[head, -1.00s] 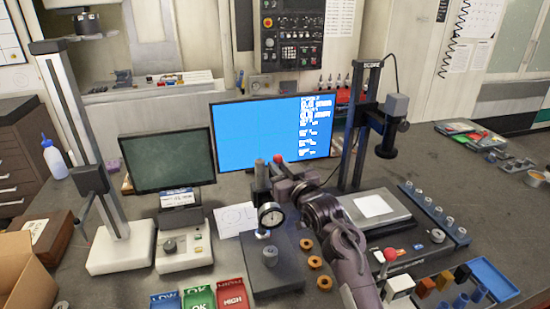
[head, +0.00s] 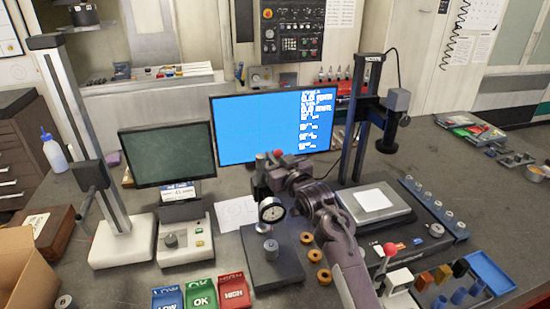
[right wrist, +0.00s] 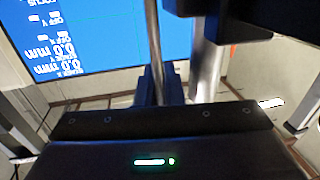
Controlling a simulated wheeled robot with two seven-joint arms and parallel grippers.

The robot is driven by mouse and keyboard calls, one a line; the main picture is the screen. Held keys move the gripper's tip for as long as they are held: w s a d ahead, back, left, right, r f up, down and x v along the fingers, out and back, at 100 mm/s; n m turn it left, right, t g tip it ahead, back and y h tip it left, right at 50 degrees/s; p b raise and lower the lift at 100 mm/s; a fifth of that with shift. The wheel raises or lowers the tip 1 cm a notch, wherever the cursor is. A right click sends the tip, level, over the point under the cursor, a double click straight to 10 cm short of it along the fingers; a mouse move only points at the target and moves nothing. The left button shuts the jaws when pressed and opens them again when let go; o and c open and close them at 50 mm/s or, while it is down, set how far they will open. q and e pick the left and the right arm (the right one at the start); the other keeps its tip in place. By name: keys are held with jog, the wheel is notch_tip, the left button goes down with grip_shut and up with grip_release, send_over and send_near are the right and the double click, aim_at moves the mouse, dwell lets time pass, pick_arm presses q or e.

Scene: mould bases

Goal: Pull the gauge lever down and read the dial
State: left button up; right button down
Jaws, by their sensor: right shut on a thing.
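The dial gauge (head: 271,209), with a round white face and black rim, hangs on a stand above a dark base plate (head: 283,268). A grey cylindrical part (head: 271,249) stands on the plate below it. The gauge lever's red knob (head: 277,153) shows just above my right gripper (head: 270,176), which is shut on the lever at the top of the stand. The jaws hide most of the lever and post. The dial's needle is too small to read. In the right wrist view a metal post (right wrist: 207,70) stands in front of the gripper. My left gripper is out of view.
Blue, green and red bins (head: 200,293) stand at the front. Several brass rings (head: 317,255) lie right of the plate. A blue-screened monitor (head: 262,130) stands behind, and a camera stand (head: 358,140) to the right.

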jog(key=shift+s+f+b, duration=0.1)
jog(key=shift+f+b, duration=0.1)
jog(key=shift+b, duration=0.3)
jog(key=shift+s+d+f+t+b, duration=0.1)
jog(key=shift+s+t+b, duration=0.35)
jog(key=shift+b, duration=0.6)
jog(key=shift+t, duration=0.25)
jog(key=shift+r, duration=0.35)
jog(key=c, duration=1.8)
grip_release()
jog(key=shift+s+f, duration=0.1)
